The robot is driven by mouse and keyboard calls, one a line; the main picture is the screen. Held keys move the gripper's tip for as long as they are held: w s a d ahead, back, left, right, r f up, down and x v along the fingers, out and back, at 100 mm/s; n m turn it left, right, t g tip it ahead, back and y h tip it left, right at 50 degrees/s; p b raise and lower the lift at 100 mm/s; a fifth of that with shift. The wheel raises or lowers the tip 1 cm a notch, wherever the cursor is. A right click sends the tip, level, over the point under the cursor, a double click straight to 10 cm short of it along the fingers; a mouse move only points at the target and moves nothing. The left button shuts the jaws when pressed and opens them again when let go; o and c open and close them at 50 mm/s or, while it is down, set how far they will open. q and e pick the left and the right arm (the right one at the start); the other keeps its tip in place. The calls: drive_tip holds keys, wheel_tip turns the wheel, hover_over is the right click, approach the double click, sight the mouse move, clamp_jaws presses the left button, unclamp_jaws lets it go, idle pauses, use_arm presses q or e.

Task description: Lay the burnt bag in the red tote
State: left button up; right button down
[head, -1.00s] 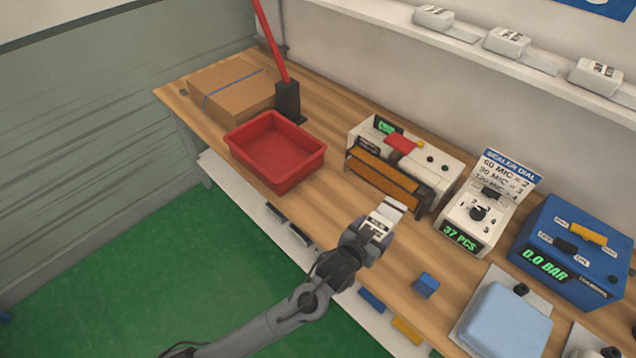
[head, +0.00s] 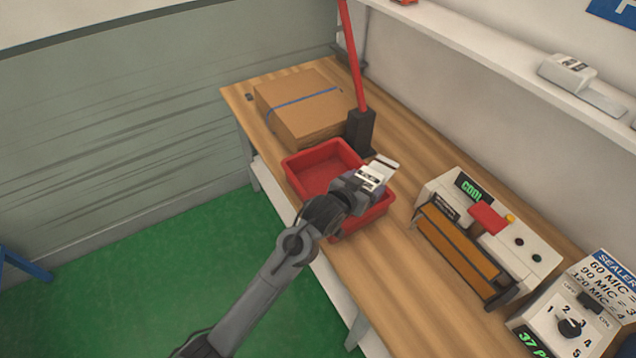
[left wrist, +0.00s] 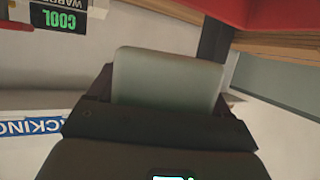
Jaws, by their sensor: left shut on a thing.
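The red tote (head: 296,163) stands on the bench, and its visible floor looks empty. My left gripper (head: 358,190) is over the right part of the tote in the head view and hides some of its inside. It is shut on a small pale bag (head: 378,172) with dark print. In the left wrist view the bag (left wrist: 168,85) shows as a plain grey-green slab between the dark fingers. I see no burn marks on it, and cannot tell its height above the tote. My right gripper is not in view.
A cardboard box (head: 300,110) with a blue strap and a red-handled post (head: 360,130) stand behind the tote. A sealer (head: 470,240) showing "COOL" is to the right, with a dial unit (head: 570,325) beyond it. Bare bench (head: 400,238) lies between tote and sealer.

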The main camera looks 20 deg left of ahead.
use_arm(q)
drive_tip(key=shift+w+a+r, duration=0.35)
drive_tip(key=shift+w+r, duration=0.1)
drive_tip(key=shift+r, duration=0.25)
drive_tip(key=shift+w+a+r, duration=0.1)
drive_tip(key=shift+w+r, duration=0.05)
drive_tip(key=shift+r, duration=0.1)
drive_tip(key=shift+w+a+f, duration=0.1)
drive_tip(key=shift+a, duration=0.25)
drive_tip(key=w+a+f+b, duration=0.1)
drive_tip(key=w+a+f, duration=0.1)
drive_tip(key=a+f, duration=0.8)
drive_tip(key=shift+w, duration=0.25)
drive_tip(key=shift+f, duration=0.15)
drive_tip(key=shift+f+b, duration=0.3)
drive_tip(key=shift+f, duration=0.25)
